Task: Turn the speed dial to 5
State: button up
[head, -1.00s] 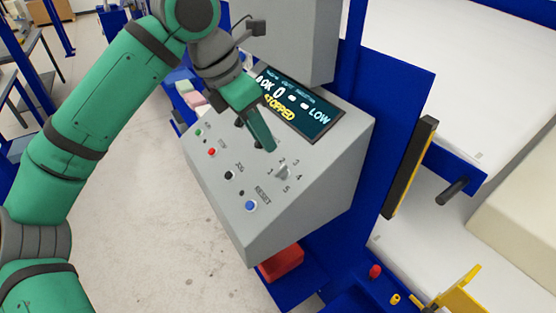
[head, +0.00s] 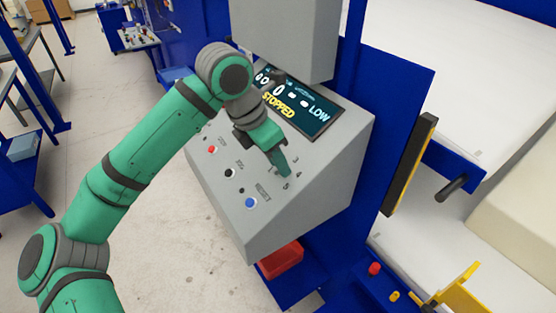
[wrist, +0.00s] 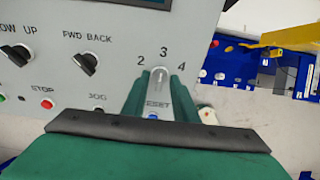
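The speed dial (wrist: 158,79) is a small pale grey knob on the sloped control panel, with the numbers 2, 3 and 4 above it in the wrist view. It seems to point up toward the 3. My gripper (wrist: 158,84) has its two green fingers apart, one on each side of the dial. A gap shows between them, with part of the RESET label and the blue button visible through it. I cannot tell whether a finger touches the dial. In the head view my gripper (head: 284,172) is down at the panel and hides the dial; the display (head: 300,105) reads STOPPED and LOW.
The control panel box (head: 310,190) also carries a blue reset button (head: 250,203), a black jog button (head: 230,173) and a red stop button (head: 212,149). Two black knobs (wrist: 87,62) stand left of the dial.

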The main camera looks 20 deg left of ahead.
grip_shut()
dwell(0.3)
jog(key=m, duration=0.5)
jog(key=shift+s+f+m+t+y, duration=0.1)
jog(key=shift+s+m+t+y, duration=0.05)
jog(key=shift+m+t+y, duration=0.2)
jog(key=m, duration=0.4)
jog(key=m+t, duration=0.1)
jog(key=m, duration=0.1)
jog(key=shift+s+f, duration=0.1)
jog(key=shift+s, duration=0.15)
jog(key=m, duration=0.3)
jog(key=m+t, duration=0.1)
jog(key=m, duration=0.2)
jog(key=shift+s+f, duration=0.15)
jog(key=shift+s, duration=0.05)
jog(key=m, duration=0.2)
jog(key=m+h, duration=0.1)
jog(key=m, duration=0.2)
jog(key=shift+f+m+t, duration=0.1)
jog(key=shift+m+t, duration=0.15)
jog(key=shift+m, duration=0.1)
